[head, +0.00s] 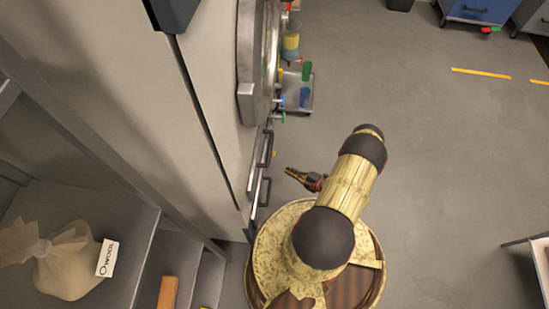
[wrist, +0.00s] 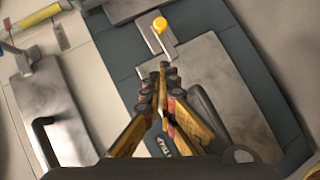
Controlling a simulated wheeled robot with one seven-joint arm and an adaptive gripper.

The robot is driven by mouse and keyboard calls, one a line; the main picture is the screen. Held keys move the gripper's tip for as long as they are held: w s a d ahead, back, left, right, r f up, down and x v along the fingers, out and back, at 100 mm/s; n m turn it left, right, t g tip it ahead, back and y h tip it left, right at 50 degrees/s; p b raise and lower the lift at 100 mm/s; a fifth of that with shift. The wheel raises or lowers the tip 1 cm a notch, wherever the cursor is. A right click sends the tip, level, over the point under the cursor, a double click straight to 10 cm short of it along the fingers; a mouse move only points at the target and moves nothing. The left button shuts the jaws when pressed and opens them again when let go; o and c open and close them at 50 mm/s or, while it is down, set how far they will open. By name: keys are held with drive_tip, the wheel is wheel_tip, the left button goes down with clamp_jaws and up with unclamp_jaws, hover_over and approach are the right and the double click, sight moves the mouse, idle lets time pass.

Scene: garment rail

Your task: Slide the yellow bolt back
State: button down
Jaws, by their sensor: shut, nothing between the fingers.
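In the head view a tiny yellow-orange spot (head: 274,154) at the cabinet's side may be the same knob. My gripper (wrist: 163,68) is shut and empty, its fingertips just below the bolt's stem in the wrist view. I cannot tell whether they touch it. In the head view my gripper (head: 289,171) points left toward the cabinet, with a small gap of floor visible.
The tall grey cabinet (head: 205,75) has dark handles (head: 265,150) on its side. A shelf with a sack (head: 65,265) is at the lower left. The floor to the right is mostly clear.

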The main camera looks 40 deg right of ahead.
drive_tip(key=shift+w, duration=0.1)
drive_tip(key=d+b+x, duration=0.1)
drive_tip(key=b+x, duration=0.1)
drive_tip(key=x, duration=0.4)
drive_tip(key=d+f+b+x, duration=0.1)
drive_tip(key=b+x, duration=0.1)
drive_tip(key=x, duration=0.4)
drive_tip(key=shift+w+d+b, duration=0.3)
drive_tip(key=shift+b, duration=0.1)
drive_tip(key=shift+f, duration=0.1)
drive_tip(key=w+d, duration=0.3)
drive_tip(key=shift+d, duration=0.25)
